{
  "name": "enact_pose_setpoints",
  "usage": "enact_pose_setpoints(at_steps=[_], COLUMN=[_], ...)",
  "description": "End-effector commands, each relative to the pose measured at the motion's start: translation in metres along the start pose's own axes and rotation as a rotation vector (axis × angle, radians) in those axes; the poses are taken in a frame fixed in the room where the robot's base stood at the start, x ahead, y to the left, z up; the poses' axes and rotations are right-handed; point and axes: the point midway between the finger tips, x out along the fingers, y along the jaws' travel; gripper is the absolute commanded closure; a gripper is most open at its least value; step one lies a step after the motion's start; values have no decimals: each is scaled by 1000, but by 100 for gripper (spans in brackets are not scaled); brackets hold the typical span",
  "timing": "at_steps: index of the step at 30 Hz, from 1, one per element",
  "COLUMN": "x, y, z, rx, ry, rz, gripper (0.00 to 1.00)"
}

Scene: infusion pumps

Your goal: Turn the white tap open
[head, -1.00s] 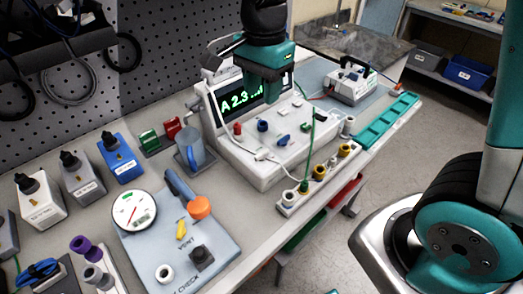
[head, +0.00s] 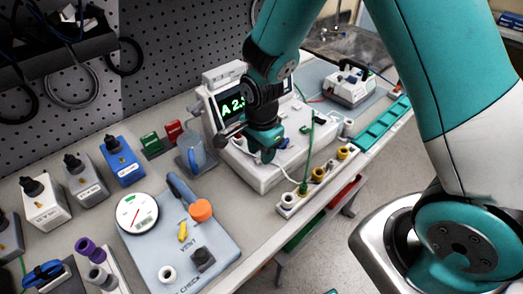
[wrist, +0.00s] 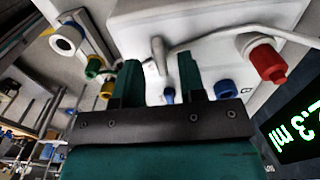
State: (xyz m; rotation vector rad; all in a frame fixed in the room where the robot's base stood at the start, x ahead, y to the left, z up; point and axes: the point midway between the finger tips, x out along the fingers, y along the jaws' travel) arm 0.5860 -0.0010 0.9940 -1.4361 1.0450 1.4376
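The white tap (wrist: 158,54) shows in the wrist view as a pale lever on the white pump housing (wrist: 200,22), with a white tube running off beside it. My gripper (wrist: 159,66) is open, with one finger on each side of the tap's lever. I cannot tell whether either finger touches it. In the head view my gripper (head: 267,153) is low over the front of the pump (head: 268,178) and hides the tap.
A red knob (wrist: 267,62) and a blue knob (wrist: 225,89) stand near the fingers. The pump's green-lit display (head: 233,104) is behind my gripper. A row of coloured ports (head: 318,174) lies along the bench edge. A blue-grey panel with a gauge (head: 137,213) is to the left.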

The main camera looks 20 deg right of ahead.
Motion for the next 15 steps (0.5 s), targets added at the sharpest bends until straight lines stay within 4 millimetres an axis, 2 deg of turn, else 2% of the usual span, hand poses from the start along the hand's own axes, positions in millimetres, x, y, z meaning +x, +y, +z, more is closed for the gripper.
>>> enact_pose_setpoints(at_steps=[4,13,15], x=[10,12,12], y=[0,0,0], z=[0,0,0], rx=[0,0,0], ry=[0,0,0], rz=[0,-2,-2], gripper=[63,63,79])
